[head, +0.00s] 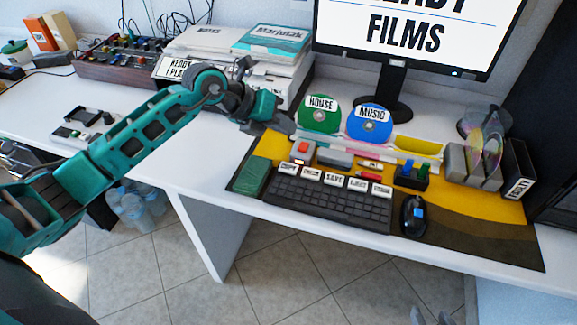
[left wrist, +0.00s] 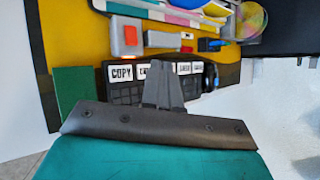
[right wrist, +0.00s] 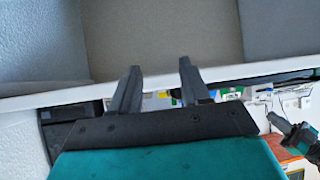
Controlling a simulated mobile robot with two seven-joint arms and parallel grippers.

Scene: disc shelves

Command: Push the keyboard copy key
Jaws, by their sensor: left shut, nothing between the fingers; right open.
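The black keyboard (head: 325,205) lies on the yellow mat, with a row of large white labelled keys along its back edge. The copy key (head: 287,170) is the leftmost of these; in the left wrist view its label reads COPY (left wrist: 121,73). My left gripper (head: 282,124) is shut and empty, raised behind and to the left of the keyboard, apart from it. In the left wrist view its fingertips (left wrist: 163,80) overlap the middle labels, hiding some. My right gripper (right wrist: 160,66) is open and empty, low in front of the desk; its tips (head: 432,316) show at the bottom edge of the head view.
A green block (head: 252,176) lies left of the keyboard and a mouse (head: 413,216) right of it. A device with a red-orange button (head: 302,150), a pen holder (head: 411,178) and discs (head: 319,114) stand behind. A monitor (head: 420,30) stands at the back.

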